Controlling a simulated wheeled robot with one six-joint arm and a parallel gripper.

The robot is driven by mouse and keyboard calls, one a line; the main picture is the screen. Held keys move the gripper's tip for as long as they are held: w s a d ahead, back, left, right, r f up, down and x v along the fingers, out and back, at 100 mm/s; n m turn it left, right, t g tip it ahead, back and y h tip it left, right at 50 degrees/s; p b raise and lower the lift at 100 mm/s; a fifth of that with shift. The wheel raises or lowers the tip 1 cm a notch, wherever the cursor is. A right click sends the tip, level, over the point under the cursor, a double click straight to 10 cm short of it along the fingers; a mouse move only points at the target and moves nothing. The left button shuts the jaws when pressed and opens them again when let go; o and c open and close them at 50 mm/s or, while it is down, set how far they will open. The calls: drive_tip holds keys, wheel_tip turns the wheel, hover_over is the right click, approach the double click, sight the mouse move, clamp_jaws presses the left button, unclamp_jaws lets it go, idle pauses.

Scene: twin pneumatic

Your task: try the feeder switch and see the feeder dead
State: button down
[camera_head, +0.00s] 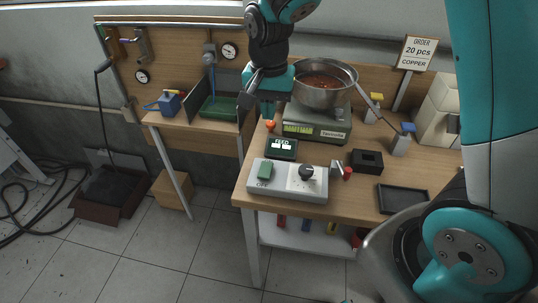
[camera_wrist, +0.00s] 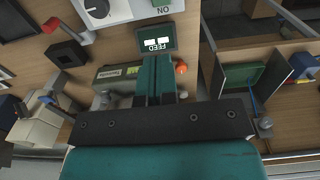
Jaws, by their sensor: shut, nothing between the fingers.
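A grey control box (camera_head: 287,180) sits at the table's front left, with a green rocker switch (camera_head: 265,168) and a black knob (camera_head: 306,172). "OFF" reads at the rocker's near end. In the wrist view "ON" shows beside the box's edge. A dark panel marked "FEED" (camera_head: 281,148) stands behind it with two white windows; it also shows in the wrist view (camera_wrist: 156,41). A steel bowl (camera_head: 324,97) with copper-coloured contents rests on a green-grey base (camera_head: 316,124). My gripper (camera_head: 269,112) is shut and empty above the table, left of the bowl, apart from the switch.
An orange knob (camera_head: 271,126) is close below my gripper. A green tray (camera_head: 219,107) and a blue box (camera_head: 170,103) stand on the left bench.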

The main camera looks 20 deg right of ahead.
sight(266, 170)
drive_tip(key=shift+f, duration=0.1)
wheel_tip(266, 170, down, 14)
drive_tip(key=shift+r+p, duration=0.1)
drive_tip(key=shift+p, duration=1.15)
drive_tip(key=shift+f, duration=0.3)
drive_tip(key=shift+g, duration=0.3)
drive_tip(key=shift+r+p, duration=0.65)
drive_tip(key=shift+r, duration=0.2)
